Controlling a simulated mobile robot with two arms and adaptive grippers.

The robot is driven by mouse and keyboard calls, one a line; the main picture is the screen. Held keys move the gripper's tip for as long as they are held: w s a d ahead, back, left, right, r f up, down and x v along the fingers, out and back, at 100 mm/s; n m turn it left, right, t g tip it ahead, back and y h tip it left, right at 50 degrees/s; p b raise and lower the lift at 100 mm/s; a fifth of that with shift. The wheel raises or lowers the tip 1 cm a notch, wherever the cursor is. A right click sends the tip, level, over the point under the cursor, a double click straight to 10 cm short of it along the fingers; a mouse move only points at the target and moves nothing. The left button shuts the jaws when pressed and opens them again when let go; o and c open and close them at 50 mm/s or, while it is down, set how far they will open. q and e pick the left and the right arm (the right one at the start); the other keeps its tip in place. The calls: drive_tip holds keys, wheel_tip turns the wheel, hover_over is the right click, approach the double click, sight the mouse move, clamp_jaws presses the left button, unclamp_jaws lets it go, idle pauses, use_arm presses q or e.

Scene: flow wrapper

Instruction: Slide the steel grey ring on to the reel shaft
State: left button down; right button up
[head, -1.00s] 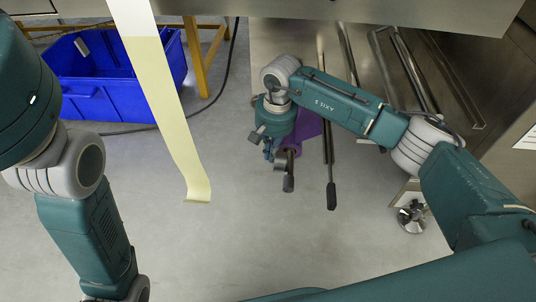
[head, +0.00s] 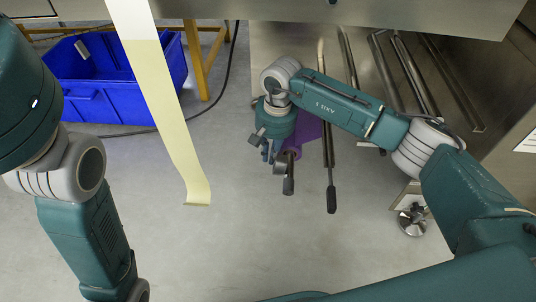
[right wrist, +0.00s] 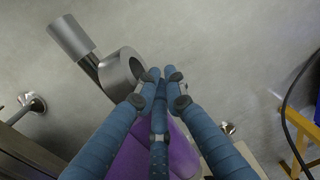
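The steel grey ring (right wrist: 115,78) is at the fingertips of my right gripper (right wrist: 157,76), which is closed on its near edge. In the head view the ring (head: 280,169) is small, beside the reel shaft (head: 288,186), and my right gripper (head: 268,152) hangs just above it. In the right wrist view the shaft's end (right wrist: 70,37) sticks out past the ring, and the ring covers part of the shaft. The ring's hole looks empty; the exact gap to the shaft is unclear. The purple reel (right wrist: 150,158) is partly hidden behind the fingers. My left gripper is out of view.
A bar with a dark handle (head: 331,200) stands just right of the shaft. A pale film strip (head: 175,130) hangs left of it. A blue crate (head: 90,100) is at the back left. A machine foot (head: 413,220) is at right. Open floor lies in front.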

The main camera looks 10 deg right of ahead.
drive_tip(key=r, duration=0.3)
drive_tip(key=d+r, duration=0.1)
drive_tip(key=r, duration=0.3)
drive_tip(key=shift+s+d+r, duration=0.1)
drive_tip(key=shift+s+d, duration=0.1)
drive_tip(key=shift+a+r, duration=0.35)
drive_tip(key=shift+a, duration=0.05)
